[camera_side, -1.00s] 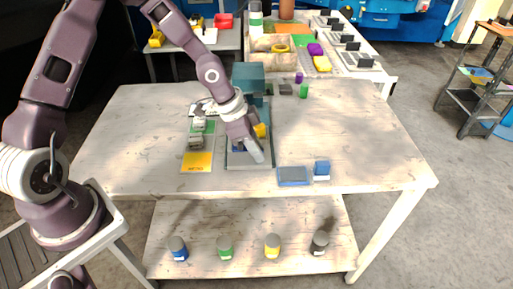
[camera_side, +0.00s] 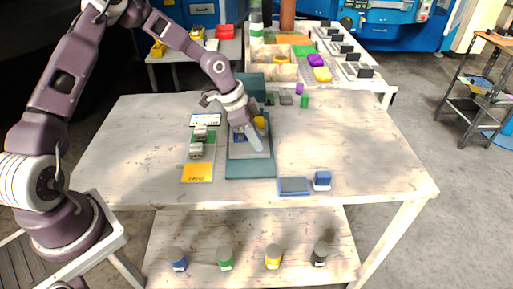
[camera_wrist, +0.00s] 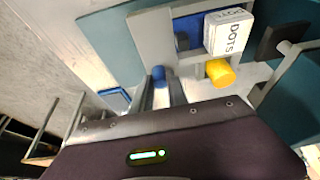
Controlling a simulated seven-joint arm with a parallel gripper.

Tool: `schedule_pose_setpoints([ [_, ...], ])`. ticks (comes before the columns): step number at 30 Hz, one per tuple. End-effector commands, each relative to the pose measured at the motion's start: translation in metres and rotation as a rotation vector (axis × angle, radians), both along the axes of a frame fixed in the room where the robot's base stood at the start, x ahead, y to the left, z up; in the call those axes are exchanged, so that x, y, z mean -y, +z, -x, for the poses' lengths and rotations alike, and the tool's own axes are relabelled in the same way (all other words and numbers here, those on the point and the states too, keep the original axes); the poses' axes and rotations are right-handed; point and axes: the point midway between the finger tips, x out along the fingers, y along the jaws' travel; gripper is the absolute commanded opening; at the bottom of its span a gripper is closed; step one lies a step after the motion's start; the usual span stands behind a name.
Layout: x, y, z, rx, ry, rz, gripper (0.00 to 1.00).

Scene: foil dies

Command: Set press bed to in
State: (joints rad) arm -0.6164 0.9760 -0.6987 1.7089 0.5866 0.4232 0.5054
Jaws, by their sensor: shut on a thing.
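The press (camera_side: 249,84) is teal and stands at the back middle of the table, with a teal base plate (camera_side: 250,171) reaching forward. The press bed (camera_side: 238,153), a grey plate, lies on the base partway toward the press head; a strip of base is bare in front. My gripper (camera_side: 252,138) is low over the bed. In the wrist view its fingers (camera_wrist: 168,92) are shut around a small blue upright handle (camera_wrist: 159,74) on the bed.
Left of the press lie grey blocks on a green card (camera_side: 197,144) and a yellow card (camera_side: 198,172). A blue pad (camera_side: 293,186) and a blue-and-white stamp (camera_side: 322,180) lie front right. Green and purple cylinders (camera_side: 304,101) stand back right. The right of the table is clear.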

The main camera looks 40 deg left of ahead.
Motion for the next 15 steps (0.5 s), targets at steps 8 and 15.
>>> schedule_pose_setpoints([
  [8,-0.0003,0.0008,-0.0015,0.003,-0.001,0.001,0.0],
  [15,-0.0003,0.0005,-0.0011,0.002,-0.001,0.001,0.41],
])
